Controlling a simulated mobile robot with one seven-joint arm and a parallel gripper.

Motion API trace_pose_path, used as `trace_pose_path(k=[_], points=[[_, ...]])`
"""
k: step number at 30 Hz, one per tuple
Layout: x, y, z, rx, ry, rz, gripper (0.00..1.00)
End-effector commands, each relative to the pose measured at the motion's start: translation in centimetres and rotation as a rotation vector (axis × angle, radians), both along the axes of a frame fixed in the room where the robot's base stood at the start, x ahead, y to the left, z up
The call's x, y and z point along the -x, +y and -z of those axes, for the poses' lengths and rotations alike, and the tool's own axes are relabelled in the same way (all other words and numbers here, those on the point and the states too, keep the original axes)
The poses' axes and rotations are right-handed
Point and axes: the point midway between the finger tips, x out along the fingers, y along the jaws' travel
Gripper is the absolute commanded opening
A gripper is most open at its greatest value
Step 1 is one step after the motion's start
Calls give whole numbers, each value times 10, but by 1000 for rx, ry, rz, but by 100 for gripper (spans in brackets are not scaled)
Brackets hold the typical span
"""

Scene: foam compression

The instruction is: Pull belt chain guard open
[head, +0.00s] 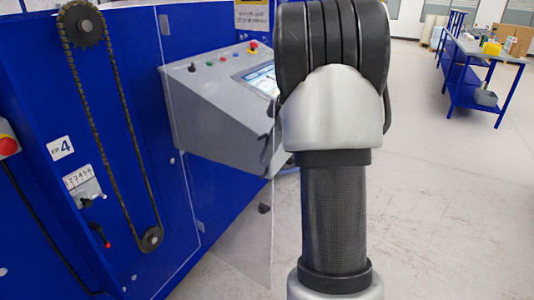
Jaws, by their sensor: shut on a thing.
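The belt chain guard (237,250) is a clear panel on the front of the blue machine. It stands swung out from the machine, with its free edge close to my arm. A dark knob-like part (264,208) shows near that edge. The chain (122,92) is uncovered and runs between an upper sprocket (82,25) and a lower sprocket (151,238). My gripper (270,148) is mostly hidden behind my arm; only a dark part shows at the guard's free edge, where it is shut on the guard. The exact grip point is hidden.
A grey control console (215,110) with buttons and a screen juts from the machine behind the clear panel. A red emergency button (7,145) is at the far left. A blue workbench (478,60) stands at the back right. The floor at right is clear.

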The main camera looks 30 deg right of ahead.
Motion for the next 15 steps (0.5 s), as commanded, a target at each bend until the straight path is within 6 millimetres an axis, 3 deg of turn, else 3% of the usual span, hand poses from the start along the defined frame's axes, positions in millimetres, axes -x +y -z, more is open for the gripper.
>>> trace_pose_path(k=[1,2,3,15], points=[[-1,1,-1,0,-2,-1,0],[-1,1,-1,0,-2,-1,11],[-1,1,-1,0,-2,-1,15],[1,-3,-9,1,-2,1,15]])
